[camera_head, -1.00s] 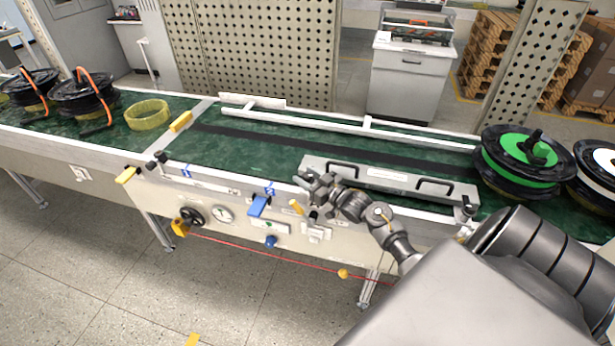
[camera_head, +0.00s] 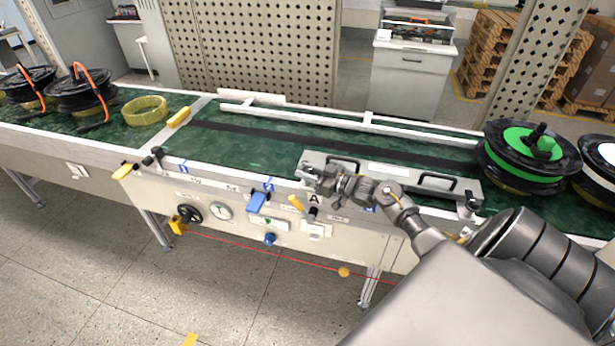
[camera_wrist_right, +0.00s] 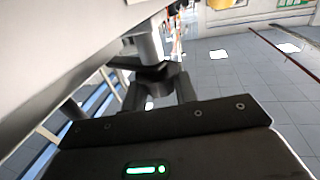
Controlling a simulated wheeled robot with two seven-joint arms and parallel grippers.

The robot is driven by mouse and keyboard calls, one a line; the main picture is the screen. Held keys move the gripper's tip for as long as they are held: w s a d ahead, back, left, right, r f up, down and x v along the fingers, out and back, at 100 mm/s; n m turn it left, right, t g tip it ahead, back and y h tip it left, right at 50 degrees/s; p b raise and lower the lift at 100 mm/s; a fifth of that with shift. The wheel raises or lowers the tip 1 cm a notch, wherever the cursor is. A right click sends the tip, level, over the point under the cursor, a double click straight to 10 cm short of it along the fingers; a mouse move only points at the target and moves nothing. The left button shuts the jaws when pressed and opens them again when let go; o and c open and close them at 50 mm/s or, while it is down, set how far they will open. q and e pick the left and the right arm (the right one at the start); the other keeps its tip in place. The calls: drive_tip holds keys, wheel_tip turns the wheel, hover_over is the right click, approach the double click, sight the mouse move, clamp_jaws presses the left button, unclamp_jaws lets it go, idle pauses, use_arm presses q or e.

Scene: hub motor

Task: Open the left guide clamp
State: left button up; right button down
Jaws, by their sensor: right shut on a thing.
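The grey guide plate (camera_head: 385,170) with two black handles lies along the near edge of the green conveyor. Its left guide clamp (camera_head: 304,170) is at the plate's left end, mostly hidden by my right gripper (camera_head: 318,180). A matching clamp (camera_head: 469,206) with a dark knob shows at the right end. My right gripper is shut on the left guide clamp. In the right wrist view the fingers (camera_wrist_right: 160,92) close around a dark part below a grey post (camera_wrist_right: 148,45). How far the clamp is turned cannot be told. My left gripper is not in view.
A green reel (camera_head: 525,155) stands at the right. The belt behind the plate is clear up to the white rail (camera_head: 320,120).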

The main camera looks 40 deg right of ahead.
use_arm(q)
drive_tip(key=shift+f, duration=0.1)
use_arm(e)
drive_tip(key=c, duration=1.1)
unclamp_jaws()
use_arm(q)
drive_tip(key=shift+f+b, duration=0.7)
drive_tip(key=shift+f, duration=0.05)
use_arm(e)
drive_tip(key=shift+v, duration=5.4)
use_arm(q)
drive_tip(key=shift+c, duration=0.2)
use_arm(e)
drive_tip(key=shift+w+d, duration=0.1)
